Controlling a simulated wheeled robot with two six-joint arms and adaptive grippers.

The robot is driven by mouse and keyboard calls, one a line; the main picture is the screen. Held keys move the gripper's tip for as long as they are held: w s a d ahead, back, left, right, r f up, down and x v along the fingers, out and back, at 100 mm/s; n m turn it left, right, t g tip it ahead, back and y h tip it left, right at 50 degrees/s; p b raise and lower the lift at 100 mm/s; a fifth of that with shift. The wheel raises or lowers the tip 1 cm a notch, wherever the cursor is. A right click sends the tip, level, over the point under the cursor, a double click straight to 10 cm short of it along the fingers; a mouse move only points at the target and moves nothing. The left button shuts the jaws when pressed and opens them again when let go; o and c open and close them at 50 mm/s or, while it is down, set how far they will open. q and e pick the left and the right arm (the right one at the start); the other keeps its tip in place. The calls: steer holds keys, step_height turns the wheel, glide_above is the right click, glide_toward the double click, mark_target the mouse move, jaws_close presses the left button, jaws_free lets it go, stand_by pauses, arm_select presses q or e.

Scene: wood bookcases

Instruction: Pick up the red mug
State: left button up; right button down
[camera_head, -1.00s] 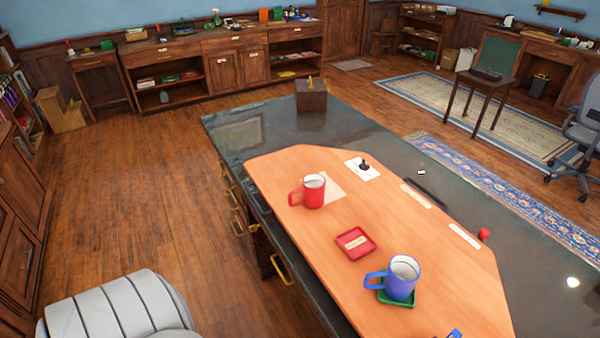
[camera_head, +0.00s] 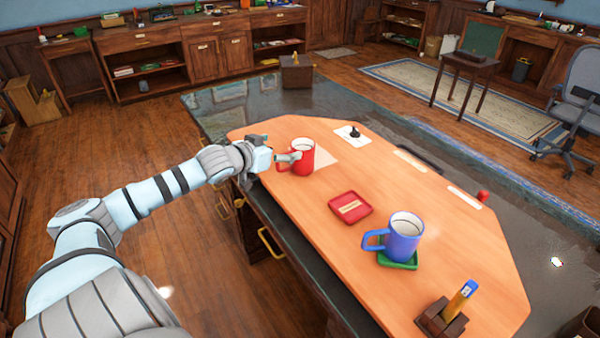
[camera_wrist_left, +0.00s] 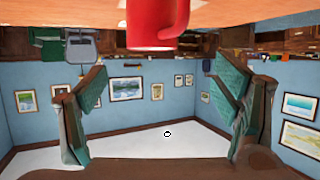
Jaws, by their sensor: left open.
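The red mug (camera_head: 303,157) stands upright on the orange board, its handle pointing left in the head view. My left gripper (camera_head: 279,156) is at the mug's left side, by the handle; whether it touches the mug I cannot tell in the head view. In the left wrist view the picture is upside down, and the red mug (camera_wrist_left: 152,22) shows at the top, beyond the open fingers of my left gripper (camera_wrist_left: 163,95), with nothing between them. My right gripper is not in view.
A blue mug (camera_head: 403,238) stands on a green coaster (camera_head: 397,263) nearer on the board (camera_head: 300,207). A red coaster (camera_head: 350,207) lies between the mugs. A wooden holder (camera_head: 440,318) with a yellow-and-blue item stands at the front. A dark box (camera_head: 296,72) sits behind on the desk.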

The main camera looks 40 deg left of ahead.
arm_select(q)
glide_toward(309, 144)
steer(key=w, duration=0.1)
steer(key=b+x, duration=0.1)
steer(key=x, duration=0.1)
steer(key=b+x, duration=0.1)
steer(key=x, duration=0.1)
steer(key=shift+w+a+f, duration=0.1)
steer(key=shift+f, duration=0.4)
steer(key=shift+w+f, duration=0.1)
steer(key=shift+w, duration=0.3)
steer(key=shift+s, duration=0.15)
steer(key=c, duration=1.5)
steer(key=shift+o, duration=0.2)
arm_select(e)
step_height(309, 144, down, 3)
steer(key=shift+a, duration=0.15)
arm_select(q)
steer(key=shift+r, duration=0.2)
